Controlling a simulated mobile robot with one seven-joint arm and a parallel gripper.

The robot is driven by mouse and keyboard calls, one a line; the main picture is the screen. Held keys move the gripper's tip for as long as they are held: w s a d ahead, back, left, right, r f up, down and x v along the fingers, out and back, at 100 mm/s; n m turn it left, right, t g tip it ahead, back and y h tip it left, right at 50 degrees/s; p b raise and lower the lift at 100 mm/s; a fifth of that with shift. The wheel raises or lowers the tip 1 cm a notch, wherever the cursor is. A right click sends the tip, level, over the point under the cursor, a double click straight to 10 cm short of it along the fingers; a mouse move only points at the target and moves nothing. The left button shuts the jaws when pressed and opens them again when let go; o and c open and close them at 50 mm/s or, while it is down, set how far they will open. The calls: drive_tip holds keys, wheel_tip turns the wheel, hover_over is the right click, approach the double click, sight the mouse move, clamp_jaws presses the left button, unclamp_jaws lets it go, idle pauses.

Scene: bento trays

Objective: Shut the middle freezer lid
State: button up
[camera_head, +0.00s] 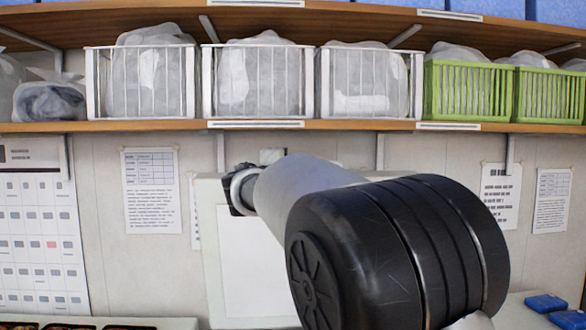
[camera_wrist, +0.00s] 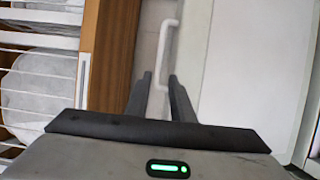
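The freezer lid stands raised as a white panel (camera_head: 255,265) in front of the wall in the head view, partly hidden by my arm. In the wrist view, a white panel (camera_wrist: 250,65) fills the right side, with a white bar handle (camera_wrist: 162,48) along its left edge. My gripper (camera_wrist: 159,77) is open, its two dark fingers pointing at the handle. The handle's lower end reaches the gap between the fingertips; I cannot tell whether they touch it. My gripper is not clearly visible in the head view.
A wooden shelf (camera_head: 300,126) with white wire baskets (camera_head: 207,85) and green baskets (camera_head: 470,92) runs above the panel. The shelf (camera_wrist: 112,60) is close to my gripper's left in the wrist view. Blue packs (camera_head: 545,302) lie at the lower right.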

drive_tip(key=p+x, duration=0.3)
drive_tip(key=x, duration=0.5)
drive_tip(key=p+x, duration=0.4)
drive_tip(key=x, duration=0.3)
drive_tip(key=shift+w+d+r+p, duration=0.2)
drive_tip(key=shift+w+d+p, duration=0.1)
drive_tip(key=shift+d, duration=0.05)
drive_tip(key=shift+w+d+f+p, duration=0.1)
drive_tip(key=shift+w+d+p, duration=0.2)
drive_tip(key=shift+w, duration=0.3)
drive_tip(key=shift+w+f, duration=0.1)
drive_tip(key=shift+c, duration=0.2)
clamp_jaws()
